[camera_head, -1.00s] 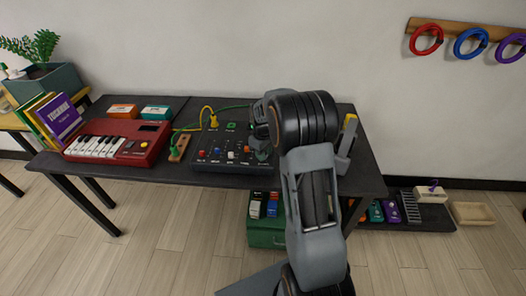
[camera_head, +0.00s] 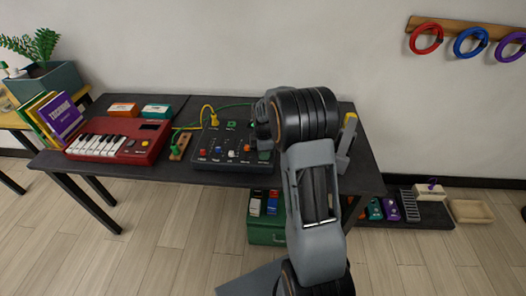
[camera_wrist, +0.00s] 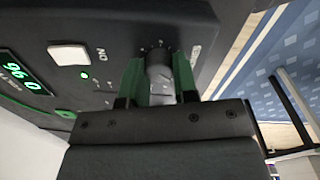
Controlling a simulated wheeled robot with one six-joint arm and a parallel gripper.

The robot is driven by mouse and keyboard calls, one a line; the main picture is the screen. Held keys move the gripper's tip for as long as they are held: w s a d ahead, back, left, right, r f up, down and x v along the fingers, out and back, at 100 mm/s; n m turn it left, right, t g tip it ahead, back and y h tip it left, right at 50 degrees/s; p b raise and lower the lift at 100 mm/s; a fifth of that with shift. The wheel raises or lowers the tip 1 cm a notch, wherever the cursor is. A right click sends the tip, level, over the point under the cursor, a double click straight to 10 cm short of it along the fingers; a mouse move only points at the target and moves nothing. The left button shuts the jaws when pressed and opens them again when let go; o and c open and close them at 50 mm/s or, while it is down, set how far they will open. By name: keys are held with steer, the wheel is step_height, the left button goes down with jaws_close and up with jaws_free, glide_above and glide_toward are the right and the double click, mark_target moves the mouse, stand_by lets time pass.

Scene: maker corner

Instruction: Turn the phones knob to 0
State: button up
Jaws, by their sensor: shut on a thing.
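A dark control box (camera_wrist: 165,18) fills the upper wrist view. My gripper (camera_wrist: 158,78) is shut on a grey round knob (camera_wrist: 160,66), with a green-lined finger on each side. Small scale marks ring the knob's far side. A pale label beside it is too small to read, and my fingers hide part of the knob. In the head view the dark mixer (camera_head: 212,162) sits on the table, and my arm covers its right end and most of my gripper.
A lit green display (camera_wrist: 22,75) and a pale button (camera_wrist: 69,55) marked ON share the panel. In the head view, a red keyboard (camera_head: 145,152) and cables lie left of the mixer on the black table (camera_head: 190,178). A grey stand (camera_head: 346,145) with a yellow top is at right.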

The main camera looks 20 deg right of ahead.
steer(key=shift+w+r+n, duration=0.15)
steer(key=shift+n, duration=0.45)
steer(key=o, duration=0.9)
steer(key=r, duration=0.9)
steer(key=r+p, duration=0.1)
steer(key=r, duration=0.3)
steer(key=shift+s+r, duration=0.3)
